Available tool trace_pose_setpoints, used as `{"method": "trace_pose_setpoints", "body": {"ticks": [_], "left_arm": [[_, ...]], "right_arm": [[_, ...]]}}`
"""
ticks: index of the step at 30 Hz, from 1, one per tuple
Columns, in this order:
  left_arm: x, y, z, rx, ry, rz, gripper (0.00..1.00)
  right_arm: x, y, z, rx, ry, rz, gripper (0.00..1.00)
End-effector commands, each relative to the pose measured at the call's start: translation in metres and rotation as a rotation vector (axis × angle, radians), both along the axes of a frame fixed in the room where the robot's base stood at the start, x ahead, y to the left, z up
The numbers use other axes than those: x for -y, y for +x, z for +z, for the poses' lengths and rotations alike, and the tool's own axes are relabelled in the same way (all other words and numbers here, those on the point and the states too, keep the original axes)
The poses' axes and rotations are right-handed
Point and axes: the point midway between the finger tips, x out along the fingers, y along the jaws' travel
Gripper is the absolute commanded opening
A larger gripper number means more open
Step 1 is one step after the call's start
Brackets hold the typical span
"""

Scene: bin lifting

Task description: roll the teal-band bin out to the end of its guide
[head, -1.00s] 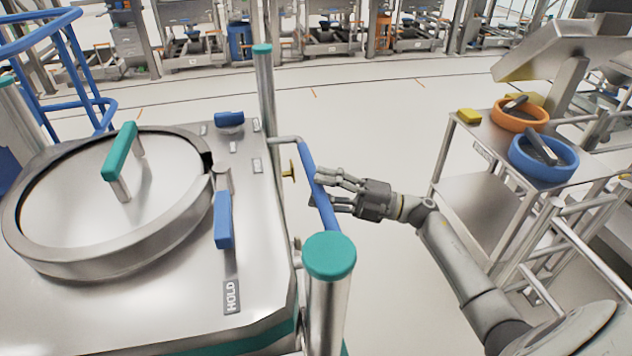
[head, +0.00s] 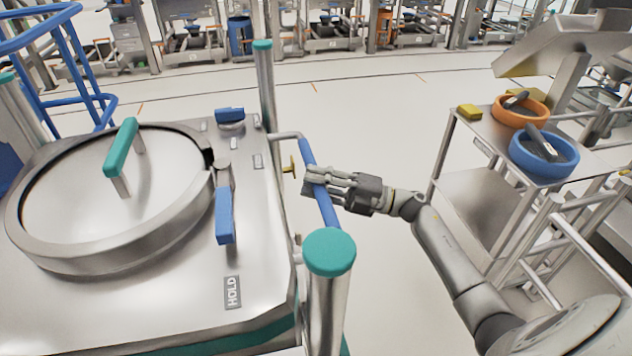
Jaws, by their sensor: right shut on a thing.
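The steel bin (head: 180,290) with a teal band along its lower front edge fills the left of the head view. Its round lid has a teal handle (head: 122,150). A blue lever (head: 224,216) points toward a label reading HOLD (head: 232,292). A blue push bar (head: 327,207) runs along the bin's right side, between teal-capped posts (head: 330,252). My right gripper (head: 314,182) is shut around the middle of this blue bar. The bin's guide is not clearly visible. My left gripper is not in view.
A steel cart (head: 478,135) at the right carries an orange bowl (head: 514,112), a blue bowl (head: 543,160) and a yellow block (head: 469,111). Open pale floor (head: 370,110) lies between bin and cart. A blue railing (head: 72,50) stands at the back left.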

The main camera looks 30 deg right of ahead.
Motion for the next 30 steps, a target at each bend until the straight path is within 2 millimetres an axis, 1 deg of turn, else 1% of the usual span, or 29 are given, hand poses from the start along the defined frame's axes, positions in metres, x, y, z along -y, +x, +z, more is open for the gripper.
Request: {"method": "trace_pose_setpoints", "body": {"ticks": [4,10,17,18,22,23,30], "left_arm": [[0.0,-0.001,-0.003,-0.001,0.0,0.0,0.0],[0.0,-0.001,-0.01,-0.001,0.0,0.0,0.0],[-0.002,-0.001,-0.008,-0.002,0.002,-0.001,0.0],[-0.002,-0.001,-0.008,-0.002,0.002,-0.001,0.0],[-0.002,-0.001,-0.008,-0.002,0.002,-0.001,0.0],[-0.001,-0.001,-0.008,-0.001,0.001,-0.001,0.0],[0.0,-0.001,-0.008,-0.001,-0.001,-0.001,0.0]], "right_arm": [[0.003,-0.001,-0.002,-0.002,-0.002,0.0,0.0],[0.019,-0.005,-0.003,-0.004,-0.004,-0.003,0.0],[0.021,-0.004,-0.001,-0.004,-0.001,-0.008,0.0],[0.021,-0.004,-0.001,-0.004,-0.001,-0.009,0.28],[0.019,-0.004,-0.001,-0.003,-0.001,-0.007,0.45],[0.019,-0.004,-0.001,-0.003,-0.001,-0.006,0.47],[0.017,-0.004,-0.001,-0.002,0.0,-0.002,0.47]]}}
